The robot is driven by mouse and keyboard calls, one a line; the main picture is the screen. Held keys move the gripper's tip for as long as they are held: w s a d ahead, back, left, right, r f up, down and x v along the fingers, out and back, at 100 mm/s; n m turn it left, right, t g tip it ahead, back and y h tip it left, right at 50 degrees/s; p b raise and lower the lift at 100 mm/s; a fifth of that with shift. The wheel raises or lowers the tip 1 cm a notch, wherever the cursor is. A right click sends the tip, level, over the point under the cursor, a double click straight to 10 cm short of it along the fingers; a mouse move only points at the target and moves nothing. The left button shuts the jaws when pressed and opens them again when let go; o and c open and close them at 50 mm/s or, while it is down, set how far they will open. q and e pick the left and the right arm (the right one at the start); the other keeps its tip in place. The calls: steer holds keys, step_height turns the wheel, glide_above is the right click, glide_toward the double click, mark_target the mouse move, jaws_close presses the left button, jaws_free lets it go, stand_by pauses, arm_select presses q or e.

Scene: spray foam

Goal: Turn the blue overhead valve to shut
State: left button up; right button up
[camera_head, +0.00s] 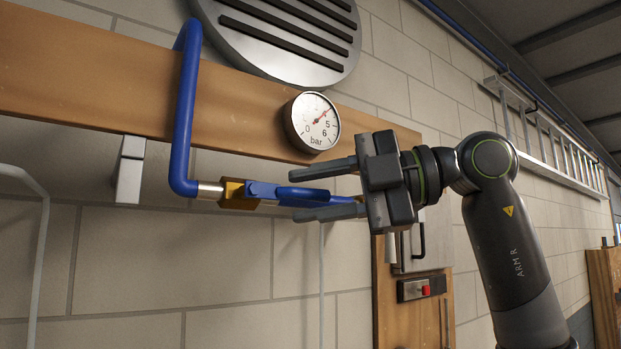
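A blue pipe (184,110) runs down the wall and bends right into a brass valve body (238,196). A blue lever handle (290,191) extends right from the valve, roughly in line with the pipe stub. My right gripper (296,196) comes from the right with its two fingers apart, one above and one below the lever. The lever's far end lies between the fingers, with a visible gap at the upper finger. Whether the lower finger touches it I cannot tell. My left gripper is not in view.
A round pressure gauge (312,122) sits on the wooden board (245,108) just above the fingers. A round grille (290,35) is higher up. A grey bracket (130,170) is left of the valve. A red-button switch (421,289) and a ladder (550,140) are on the right.

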steer(key=shift+w+a, duration=0.1)
steer(key=shift+a, duration=0.2)
steer(key=shift+f, duration=0.1)
steer(key=shift+d, duration=0.1)
jaws_close()
